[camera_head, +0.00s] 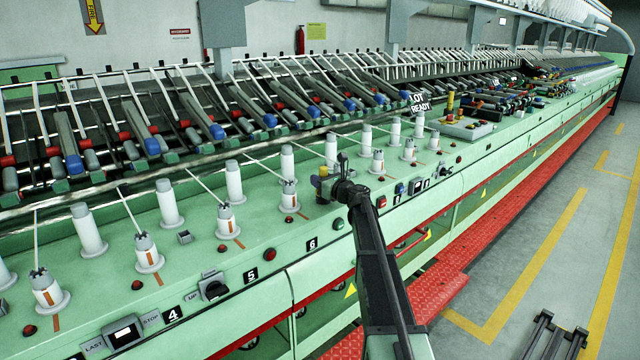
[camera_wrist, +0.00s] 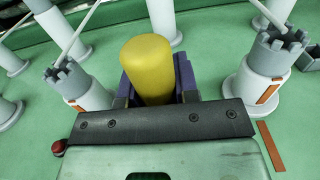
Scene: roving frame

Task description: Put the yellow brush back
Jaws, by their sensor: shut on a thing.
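The yellow brush (camera_wrist: 148,68) shows in the wrist view as a rounded yellow cylinder between the dark purplish fingers of my gripper (camera_wrist: 155,82). The gripper is shut on it. In the head view my gripper (camera_head: 328,184) is over the green machine deck, among the white spindles right of number 6, and a small patch of the yellow brush (camera_head: 322,172) shows at its tip. The brush's lower end is hidden by the gripper. I cannot tell whether it touches the deck.
White spindles with grey crowned tops (camera_wrist: 276,60) stand close on both sides of the gripper. A grey tray (camera_head: 482,131) with a yellow-and-red upright thing (camera_head: 450,104) sits farther right on the deck, near a "LOT READY" sign (camera_head: 419,102). Red buttons dot the deck.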

